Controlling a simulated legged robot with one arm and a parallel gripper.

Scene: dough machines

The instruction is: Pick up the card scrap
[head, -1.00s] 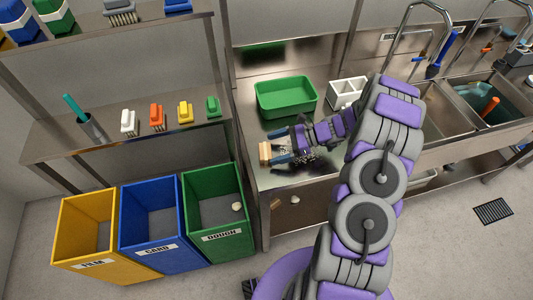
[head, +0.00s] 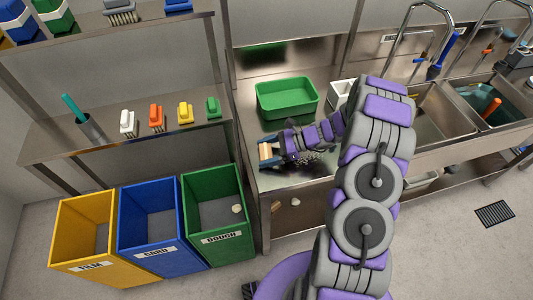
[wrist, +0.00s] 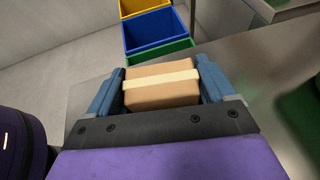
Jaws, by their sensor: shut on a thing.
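The card scrap (head: 265,151) is a small tan block with a pale band around it, at the left front corner of the steel counter. It also shows in the wrist view (wrist: 162,90), square between the two blue fingers. My gripper (head: 270,153) is shut on it, one finger along each side. The wrist view shows my gripper (wrist: 160,88) with a finger against the left and the right side of the block. I cannot tell whether the block is clear of the counter. Its underside is hidden.
Yellow FILM (head: 84,232), blue CARD (head: 152,225) and green DOUGH (head: 216,212) bins stand on the floor left of the counter (head: 310,172). A green tub (head: 287,97) stands behind my gripper. A shelf (head: 100,140) with several brushes rises above the bins.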

